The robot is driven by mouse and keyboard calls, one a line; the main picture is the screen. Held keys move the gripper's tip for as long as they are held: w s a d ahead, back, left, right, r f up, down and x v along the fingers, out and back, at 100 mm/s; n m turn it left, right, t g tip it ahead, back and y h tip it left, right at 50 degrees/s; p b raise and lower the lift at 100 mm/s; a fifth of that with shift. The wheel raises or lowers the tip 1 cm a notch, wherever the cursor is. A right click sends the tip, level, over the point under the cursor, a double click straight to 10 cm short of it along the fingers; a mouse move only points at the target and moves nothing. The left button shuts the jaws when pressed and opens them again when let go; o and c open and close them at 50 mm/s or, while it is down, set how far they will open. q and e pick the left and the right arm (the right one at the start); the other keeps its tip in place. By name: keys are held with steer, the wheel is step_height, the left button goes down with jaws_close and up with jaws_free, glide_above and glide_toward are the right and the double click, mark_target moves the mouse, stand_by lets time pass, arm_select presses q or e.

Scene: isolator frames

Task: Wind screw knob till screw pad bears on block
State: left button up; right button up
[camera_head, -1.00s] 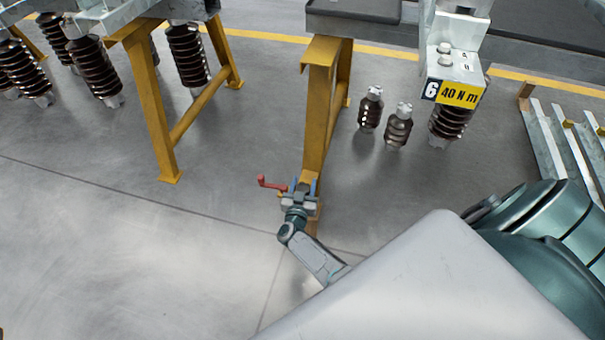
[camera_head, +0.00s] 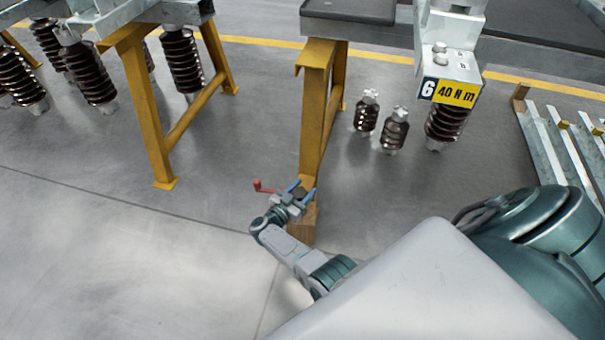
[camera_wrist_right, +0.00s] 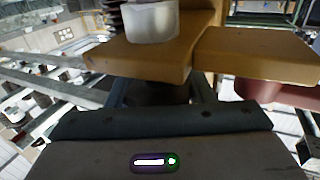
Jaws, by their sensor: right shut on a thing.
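My right gripper (camera_head: 302,189) is at the lower end of a yellow leg. Its blue fingers are shut on a small dark thing, seemingly the screw knob (camera_wrist_right: 160,92), which shows partly between the fingers in the right wrist view. A red crank handle (camera_head: 262,187) sticks out left of the gripper. A brown wooden block (camera_head: 302,224) shows just below the gripper at the leg's foot. The screw pad cannot be made out, so its contact with a block cannot be told. My left gripper is not in view.
The yellow leg (camera_head: 318,110) rises behind the gripper to a grey beam (camera_head: 370,32). A yellow plate (camera_wrist_right: 140,58) is close ahead of the fingers in the right wrist view. Brown insulators (camera_head: 394,131) stand to the right.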

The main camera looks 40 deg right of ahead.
steer(key=o, duration=1)
steer(key=shift+c, duration=0.2)
steer(key=p+v, duration=0.1)
steer(key=v, duration=0.9)
steer(key=shift+s+a, duration=0.2)
steer(key=shift+a, duration=0.15)
